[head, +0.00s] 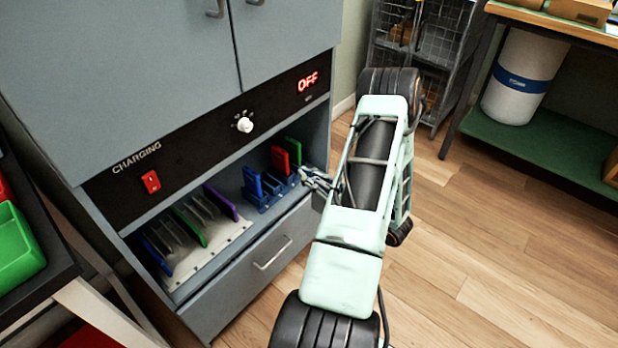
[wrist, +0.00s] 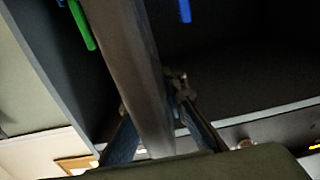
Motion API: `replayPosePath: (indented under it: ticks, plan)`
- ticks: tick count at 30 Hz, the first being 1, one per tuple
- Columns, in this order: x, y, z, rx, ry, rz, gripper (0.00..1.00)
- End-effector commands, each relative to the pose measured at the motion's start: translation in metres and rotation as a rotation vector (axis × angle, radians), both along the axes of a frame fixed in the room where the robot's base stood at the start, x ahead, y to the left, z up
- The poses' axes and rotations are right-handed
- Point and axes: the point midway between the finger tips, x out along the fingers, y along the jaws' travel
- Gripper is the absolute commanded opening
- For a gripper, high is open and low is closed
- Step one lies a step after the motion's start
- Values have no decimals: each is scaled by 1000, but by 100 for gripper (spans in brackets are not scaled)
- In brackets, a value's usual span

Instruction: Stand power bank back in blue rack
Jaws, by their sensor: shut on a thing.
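The blue rack (head: 264,204) stands at the right end of the open cabinet shelf in the head view, with blue, red and green upright pieces in it. My gripper (head: 308,175) is at the shelf's right opening, just right of the rack. In the wrist view my gripper (wrist: 152,102) is shut on a long dark grey slab (wrist: 128,60), seen nearly edge-on, which seems to be the power bank. The slab reaches up past the fingertips. It cannot be made out in the head view, and whether it touches the rack cannot be told.
A pale rack (head: 215,255) with several thin upright devices fills the shelf's left part. The control panel (head: 215,133) overhangs the shelf, and a closed drawer (head: 265,270) lies below. In the wrist view a green piece (wrist: 82,25) and a blue piece (wrist: 184,10) show near the top.

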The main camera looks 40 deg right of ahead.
Motion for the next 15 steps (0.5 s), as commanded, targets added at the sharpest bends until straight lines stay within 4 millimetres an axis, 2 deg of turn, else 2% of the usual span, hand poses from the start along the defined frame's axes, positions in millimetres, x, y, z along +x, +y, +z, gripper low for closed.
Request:
replayPosePath:
  ticks: [15]
  plan:
    - [64,6,1,-2,-3,3,0]
